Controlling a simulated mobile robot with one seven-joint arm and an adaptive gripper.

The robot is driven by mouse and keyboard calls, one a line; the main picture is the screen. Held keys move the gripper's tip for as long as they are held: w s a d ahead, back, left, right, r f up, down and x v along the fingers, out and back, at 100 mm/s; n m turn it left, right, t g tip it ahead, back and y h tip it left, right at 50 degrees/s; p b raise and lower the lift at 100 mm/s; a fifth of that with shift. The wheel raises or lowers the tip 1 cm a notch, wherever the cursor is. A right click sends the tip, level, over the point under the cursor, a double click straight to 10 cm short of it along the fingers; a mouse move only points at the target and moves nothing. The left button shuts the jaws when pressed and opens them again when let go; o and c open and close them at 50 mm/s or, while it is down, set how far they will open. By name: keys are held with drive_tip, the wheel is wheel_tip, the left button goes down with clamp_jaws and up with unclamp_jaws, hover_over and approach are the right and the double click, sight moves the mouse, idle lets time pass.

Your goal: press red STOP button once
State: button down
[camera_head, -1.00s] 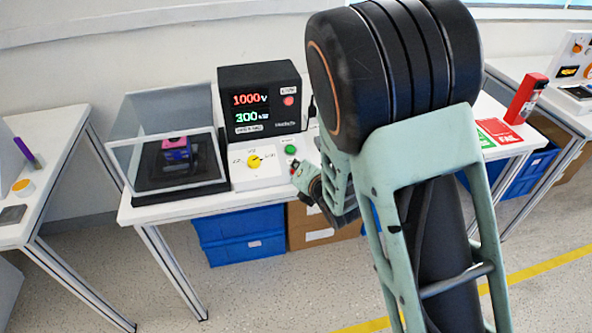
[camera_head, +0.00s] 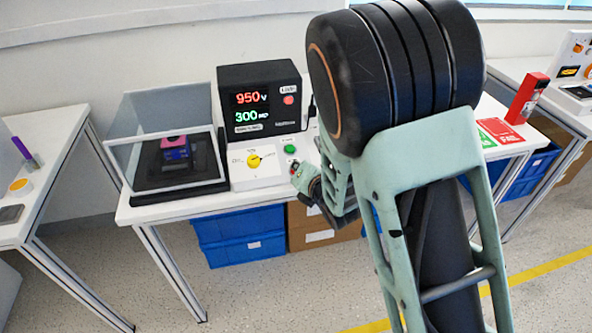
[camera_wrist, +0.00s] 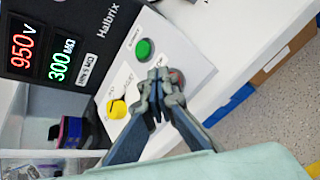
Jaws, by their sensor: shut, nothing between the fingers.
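The red STOP button (camera_wrist: 178,77) shows in the wrist view as a dark red patch at the right finger, mostly hidden by it. In the head view it is a small red spot (camera_head: 294,164) by my fingertips. My gripper (camera_wrist: 158,76) is shut and empty, with its fingertips at the button on the sloped white panel. It also shows in the head view (camera_head: 297,170). I cannot tell whether the fingertips touch the button or whether it is pressed in.
A green button (camera_wrist: 144,49) and a yellow rotary knob (camera_wrist: 117,109) are close by on the panel. The black meter (camera_head: 262,75) reads 950 V and 300. A clear-sided test box (camera_head: 170,120) stands left of the panel.

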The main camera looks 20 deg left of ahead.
idle(0.3)
drive_tip(key=shift+s+d+r+p, duration=0.1)
drive_tip(key=shift+s+r+p, duration=0.1)
drive_tip(key=shift+r, duration=0.2)
drive_tip(key=shift+s+d+r+p, duration=0.1)
drive_tip(key=shift+r+p, duration=0.05)
drive_tip(key=shift+r, duration=0.2)
drive_tip(key=shift+s+d+r+p, duration=0.1)
drive_tip(key=shift+s+r+p, duration=0.1)
drive_tip(key=shift+r+p, duration=0.45)
drive_tip(key=shift+s+d+r+p, duration=0.15)
drive_tip(key=shift+s+r+p, duration=0.1)
drive_tip(key=shift+r, duration=0.7)
drive_tip(key=shift+s+d+r+p, duration=0.15)
drive_tip(key=shift+r+p, duration=0.3)
drive_tip(key=shift+r, duration=0.35)
